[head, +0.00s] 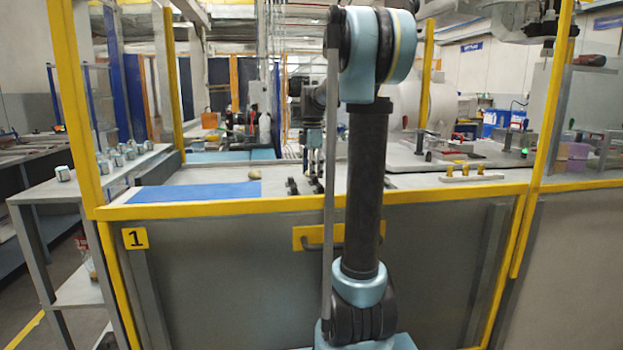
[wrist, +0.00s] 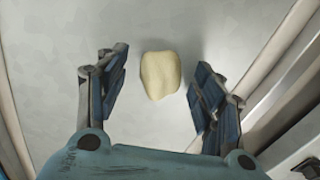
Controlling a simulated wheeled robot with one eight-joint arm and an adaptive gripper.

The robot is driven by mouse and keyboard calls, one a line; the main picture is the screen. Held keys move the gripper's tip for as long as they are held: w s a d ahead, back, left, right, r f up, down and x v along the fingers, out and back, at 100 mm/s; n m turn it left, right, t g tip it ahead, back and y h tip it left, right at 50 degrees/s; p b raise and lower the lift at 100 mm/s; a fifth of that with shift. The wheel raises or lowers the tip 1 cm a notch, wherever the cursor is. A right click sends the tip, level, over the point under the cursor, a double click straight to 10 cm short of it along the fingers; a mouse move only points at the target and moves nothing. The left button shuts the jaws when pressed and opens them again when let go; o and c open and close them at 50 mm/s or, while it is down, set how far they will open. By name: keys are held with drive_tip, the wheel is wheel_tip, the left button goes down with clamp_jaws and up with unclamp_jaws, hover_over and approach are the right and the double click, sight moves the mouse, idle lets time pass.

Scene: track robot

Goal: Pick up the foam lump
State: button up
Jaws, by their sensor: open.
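The foam lump (wrist: 160,76), pale yellow and rounded, lies on a light grey surface in the wrist view. It sits between the two spread fingers of my gripper (wrist: 161,64), with a visible gap on each side. My gripper is open and empty. In the head view my gripper (head: 314,165) points down over the bench behind the yellow rail, partly hidden by my arm. I cannot clearly make out the lump under it there.
A blue mat (head: 195,191) lies on the bench, left of my gripper. A small tan thing (head: 255,174) lies behind it. A small stand with yellow pegs (head: 479,170) is at the right. Long rails (wrist: 275,90) run along the right in the wrist view.

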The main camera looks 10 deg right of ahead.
drive_tip(key=c, duration=0.9)
drive_tip(key=shift+r, duration=0.1)
